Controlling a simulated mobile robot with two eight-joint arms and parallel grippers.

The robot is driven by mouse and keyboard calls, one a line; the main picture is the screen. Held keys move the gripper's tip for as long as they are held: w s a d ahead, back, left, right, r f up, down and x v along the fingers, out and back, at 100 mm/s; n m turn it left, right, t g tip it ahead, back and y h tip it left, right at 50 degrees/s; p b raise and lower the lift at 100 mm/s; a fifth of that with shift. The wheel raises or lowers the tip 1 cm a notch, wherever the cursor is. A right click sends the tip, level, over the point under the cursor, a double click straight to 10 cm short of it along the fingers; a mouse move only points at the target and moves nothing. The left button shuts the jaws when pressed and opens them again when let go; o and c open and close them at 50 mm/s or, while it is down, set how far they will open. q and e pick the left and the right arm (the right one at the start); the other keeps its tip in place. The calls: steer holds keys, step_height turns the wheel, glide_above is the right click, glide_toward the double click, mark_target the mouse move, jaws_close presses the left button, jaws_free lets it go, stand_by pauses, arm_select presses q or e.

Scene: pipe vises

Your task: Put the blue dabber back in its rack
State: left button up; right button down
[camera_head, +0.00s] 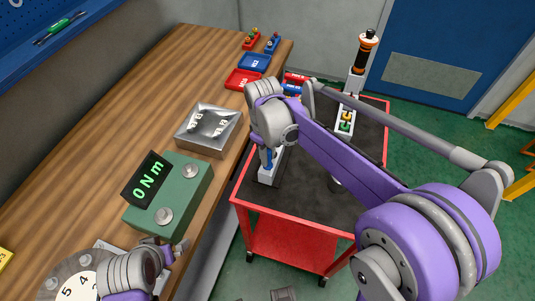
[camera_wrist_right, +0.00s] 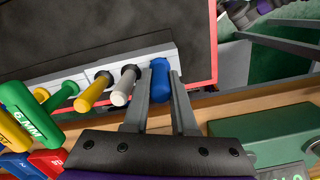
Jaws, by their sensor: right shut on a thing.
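The blue dabber (camera_wrist_right: 160,78) is between the fingers of my right gripper (camera_wrist_right: 162,92) in the right wrist view. My right gripper is shut on it. A strip of blue also shows below my right wrist in the head view (camera_head: 267,158). The pale grey rack (camera_wrist_right: 62,84) runs along the cart's edge, and the dabber is at its near end. I cannot tell whether the dabber is seated, as its lower part is hidden. The rack's near end shows in the head view (camera_head: 268,178). My left gripper (camera_head: 170,254) is at lower left by the green box; its fingers are unclear.
A grey-white dabber (camera_wrist_right: 126,85) and yellow and green ones stand close beside the blue one. The rack is on a red cart (camera_head: 290,240) with a dark top. The wooden bench holds a green torque display (camera_head: 175,190), a metal tray (camera_head: 208,146) and red and blue bins.

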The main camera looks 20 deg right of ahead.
arm_select(q)
steer(key=shift+f, duration=0.15)
arm_select(e)
steer(key=shift+f, duration=0.2)
stand_by(0.5)
steer(key=c, duration=0.6)
jaws_free()
steer(key=shift+c, duration=0.2)
arm_select(q)
steer(key=shift+r, duration=0.45)
arm_select(e)
steer(key=r, duration=1.1)
steer(key=shift+w+a, duration=0.2)
steer(key=shift+f, duration=0.15)
